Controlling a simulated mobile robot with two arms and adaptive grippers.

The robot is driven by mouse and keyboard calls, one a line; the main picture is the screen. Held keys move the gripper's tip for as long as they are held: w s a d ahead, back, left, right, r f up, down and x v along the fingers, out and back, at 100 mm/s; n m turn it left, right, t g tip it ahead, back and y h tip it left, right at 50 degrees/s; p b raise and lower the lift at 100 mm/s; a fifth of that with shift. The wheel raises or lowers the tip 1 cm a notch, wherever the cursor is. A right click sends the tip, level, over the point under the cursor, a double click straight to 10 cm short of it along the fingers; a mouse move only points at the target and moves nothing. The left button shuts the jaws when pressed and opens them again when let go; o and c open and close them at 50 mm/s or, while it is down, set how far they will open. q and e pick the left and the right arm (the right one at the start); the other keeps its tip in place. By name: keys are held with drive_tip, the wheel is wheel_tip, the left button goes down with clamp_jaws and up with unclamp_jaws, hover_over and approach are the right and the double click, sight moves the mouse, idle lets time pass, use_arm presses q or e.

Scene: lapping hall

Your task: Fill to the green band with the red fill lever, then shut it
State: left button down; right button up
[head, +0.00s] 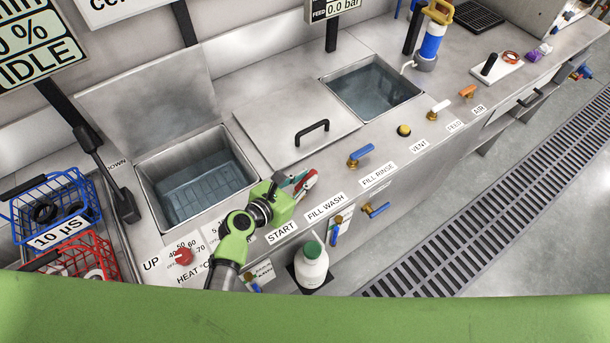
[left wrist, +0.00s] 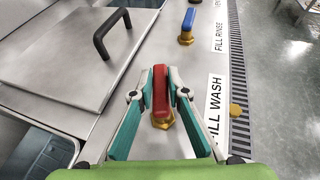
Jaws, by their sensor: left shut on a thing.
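The red fill lever (left wrist: 161,88) has a brass base and stands beside the FILL WASH label (left wrist: 214,108) on the steel counter. My left gripper (left wrist: 161,95) has its teal-and-grey fingers on both sides of the lever, shut on it. In the head view the left gripper (head: 304,184) is at the counter's front, partly hiding the red lever (head: 309,182). The open left tank (head: 147,183) holds clear water over a ribbed bottom. I cannot make out a green band on its walls. My right gripper is not in view.
A blue lever (head: 361,153) is at FILL RINSE. A closed lid with a black handle (head: 312,127) lies between the left tank and the right tank (head: 413,98). A white bottle (head: 311,266) stands below the counter front. Blue (head: 62,190) and red (head: 97,243) baskets are at left.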

use_arm(q)
drive_tip(key=c, duration=2)
unclamp_jaws()
drive_tip(key=shift+o, duration=0.2)
drive_tip(key=v, duration=1.2)
drive_tip(key=shift+f, duration=0.1)
